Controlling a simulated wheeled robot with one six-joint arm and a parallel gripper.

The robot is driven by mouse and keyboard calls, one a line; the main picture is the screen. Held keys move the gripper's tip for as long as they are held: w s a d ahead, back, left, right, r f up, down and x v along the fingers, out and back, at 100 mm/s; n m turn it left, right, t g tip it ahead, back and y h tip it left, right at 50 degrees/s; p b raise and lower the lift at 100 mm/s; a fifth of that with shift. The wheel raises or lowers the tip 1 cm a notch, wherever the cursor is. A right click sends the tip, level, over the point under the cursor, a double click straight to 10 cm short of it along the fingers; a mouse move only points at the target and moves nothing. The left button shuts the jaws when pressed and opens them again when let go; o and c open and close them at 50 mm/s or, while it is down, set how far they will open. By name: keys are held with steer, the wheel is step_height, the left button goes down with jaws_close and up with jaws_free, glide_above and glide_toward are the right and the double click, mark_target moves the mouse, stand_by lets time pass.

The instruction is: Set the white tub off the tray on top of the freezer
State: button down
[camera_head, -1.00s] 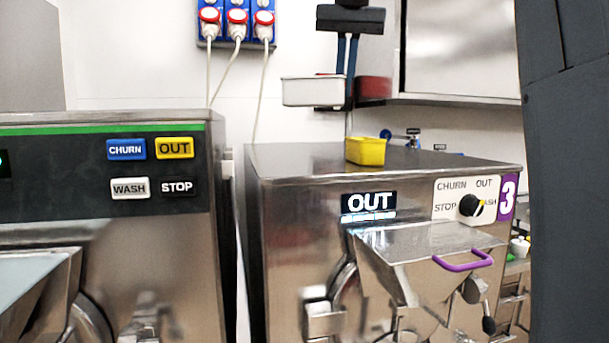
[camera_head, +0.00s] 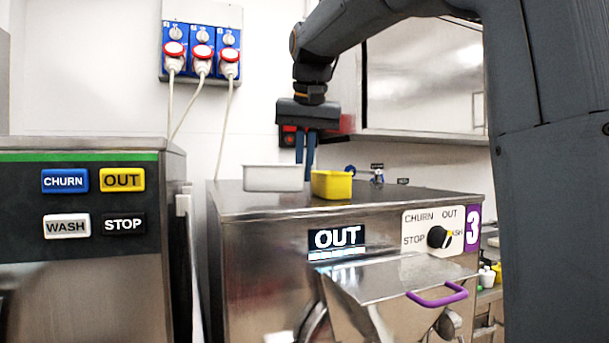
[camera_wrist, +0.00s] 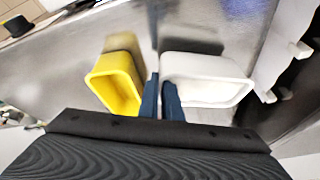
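The white tub (camera_head: 273,179) is at the rear left of the freezer's steel top (camera_head: 235,201), very low over it or resting on it; I cannot tell which. It looks level. My gripper (camera_head: 305,174) points down at the tub's right end, with its narrow blue fingers close together. In the wrist view, the fingers (camera_wrist: 161,98) close on the near end wall of the white tub (camera_wrist: 208,80), and its inside looks empty. The tray is not in view.
A yellow tub (camera_head: 332,185) stands just right of my fingers, with a small gap. It also shows in the wrist view (camera_wrist: 117,85). A wall cabinet (camera_head: 420,85) is behind right. Cables hang from wall sockets (camera_head: 201,45). Free steel lies right of the yellow tub.

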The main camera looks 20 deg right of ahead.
steer(key=shift+f, duration=0.9)
steer(key=shift+f, duration=0.1)
steer(key=c, duration=1.9)
jaws_free()
steer(key=shift+c, duration=0.2)
steer(key=b+v, duration=0.1)
steer(key=v, duration=1.1)
